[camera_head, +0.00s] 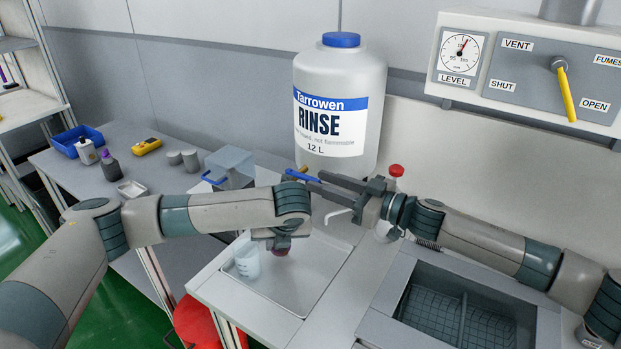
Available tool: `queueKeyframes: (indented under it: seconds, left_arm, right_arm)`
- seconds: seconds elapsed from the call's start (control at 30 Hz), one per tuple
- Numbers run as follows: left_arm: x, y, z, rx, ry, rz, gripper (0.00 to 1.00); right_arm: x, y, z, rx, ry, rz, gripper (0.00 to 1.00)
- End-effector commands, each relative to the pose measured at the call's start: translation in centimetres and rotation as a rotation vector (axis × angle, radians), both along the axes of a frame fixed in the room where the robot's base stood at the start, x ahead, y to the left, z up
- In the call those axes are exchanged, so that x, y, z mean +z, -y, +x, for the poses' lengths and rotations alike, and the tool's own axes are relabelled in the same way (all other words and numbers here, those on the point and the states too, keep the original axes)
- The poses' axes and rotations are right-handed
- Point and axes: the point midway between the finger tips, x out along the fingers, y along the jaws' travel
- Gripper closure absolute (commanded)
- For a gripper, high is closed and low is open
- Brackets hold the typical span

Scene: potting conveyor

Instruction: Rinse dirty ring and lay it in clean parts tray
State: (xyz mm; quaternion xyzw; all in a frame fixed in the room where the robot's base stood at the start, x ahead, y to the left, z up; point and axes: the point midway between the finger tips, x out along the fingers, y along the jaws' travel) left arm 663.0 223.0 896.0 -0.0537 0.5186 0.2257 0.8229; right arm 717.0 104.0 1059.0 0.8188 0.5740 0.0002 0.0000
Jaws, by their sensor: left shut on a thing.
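My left gripper (281,249) points down over the sink-like tray (312,278) beneath the rinse jug. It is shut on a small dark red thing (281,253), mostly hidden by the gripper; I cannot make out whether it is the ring. My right gripper (313,179) reaches in from the right, its two dark fingers apart, with their tips at the blue tap lever (298,175) of the rinse jug (334,85). I cannot tell whether they touch it. No tray labelled for clean parts can be read; a small white tray (133,189) lies on the left bench.
A clear beaker (247,262) stands in the sink-like tray. A dark basin with mesh baskets (440,309) is at lower right. A vent panel with a yellow lever (566,92) is above. The left bench holds a blue bin (68,148), bottles (110,166) and a clear box (231,163).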

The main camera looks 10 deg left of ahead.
Motion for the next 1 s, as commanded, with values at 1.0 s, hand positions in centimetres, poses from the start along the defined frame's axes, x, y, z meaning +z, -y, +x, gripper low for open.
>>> queueKeyframes:
  seconds: [1.0]
  left_arm:
    - [0.0, 0.0, 0.0, 0.000, 0.000, 0.000, 1.00]
  right_arm:
    - [0.0, -3.8, 1.4, -0.001, 0.000, 0.000, 1.00]
